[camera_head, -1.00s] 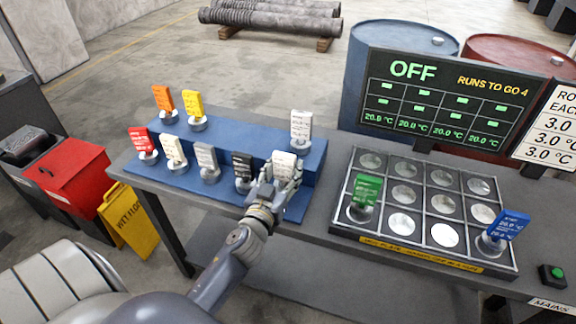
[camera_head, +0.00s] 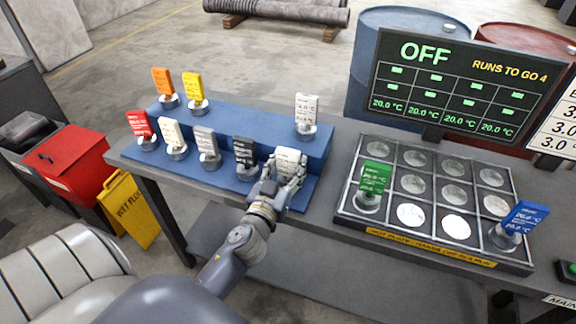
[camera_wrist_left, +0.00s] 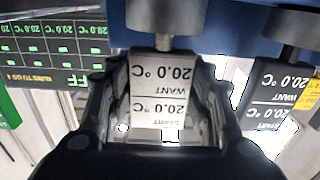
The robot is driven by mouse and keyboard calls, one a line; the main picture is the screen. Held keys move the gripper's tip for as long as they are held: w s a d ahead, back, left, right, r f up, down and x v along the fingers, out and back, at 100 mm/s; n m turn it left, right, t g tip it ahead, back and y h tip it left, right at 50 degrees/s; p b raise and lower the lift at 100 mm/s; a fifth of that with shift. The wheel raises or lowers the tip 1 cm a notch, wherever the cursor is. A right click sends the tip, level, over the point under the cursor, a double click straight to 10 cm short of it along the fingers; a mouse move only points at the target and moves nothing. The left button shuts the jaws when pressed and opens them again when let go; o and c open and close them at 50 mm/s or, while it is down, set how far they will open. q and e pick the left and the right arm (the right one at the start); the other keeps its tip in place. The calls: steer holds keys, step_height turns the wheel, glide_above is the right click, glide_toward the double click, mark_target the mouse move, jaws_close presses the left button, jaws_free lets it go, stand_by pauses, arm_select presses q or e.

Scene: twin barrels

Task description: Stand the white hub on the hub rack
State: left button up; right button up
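The white hub (camera_head: 288,159) has a pale upright tag and is at the right end of the front step of the blue hub rack (camera_head: 322,146). In the left wrist view its tag (camera_wrist_left: 158,92) appears upside down, below a metal stem against the blue rack. My left gripper (camera_head: 285,172) has a finger on each side of the tag, close against its edges, and looks shut on it. The hub's base is hidden by the gripper in the head view, so I cannot tell whether it bears on the rack. My right gripper is not in view.
A black hub (camera_head: 244,153) stands just left of my gripper, with grey, cream and red hubs beyond. Another whitish hub (camera_head: 306,113) stands on the upper step behind. The gridded tray (camera_head: 345,208) with green and blue hubs lies to the right. A display (camera_head: 450,85) stands behind it.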

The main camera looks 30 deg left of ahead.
arm_select(q)
steer(key=o, duration=0.4)
steer(key=shift+r, duration=0.2)
steer(key=shift+s+f, duration=0.2)
steer(key=shift+s, duration=0.1)
steer(key=shift+b+v, duration=1.7)
steer(key=shift+v, duration=4)
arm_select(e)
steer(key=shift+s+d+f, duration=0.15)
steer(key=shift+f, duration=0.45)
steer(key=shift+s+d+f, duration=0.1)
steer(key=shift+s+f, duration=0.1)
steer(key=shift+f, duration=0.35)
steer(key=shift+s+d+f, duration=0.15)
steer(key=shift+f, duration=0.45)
arm_select(q)
steer(key=shift+d+r, duration=0.1)
steer(key=shift+r, duration=0.05)
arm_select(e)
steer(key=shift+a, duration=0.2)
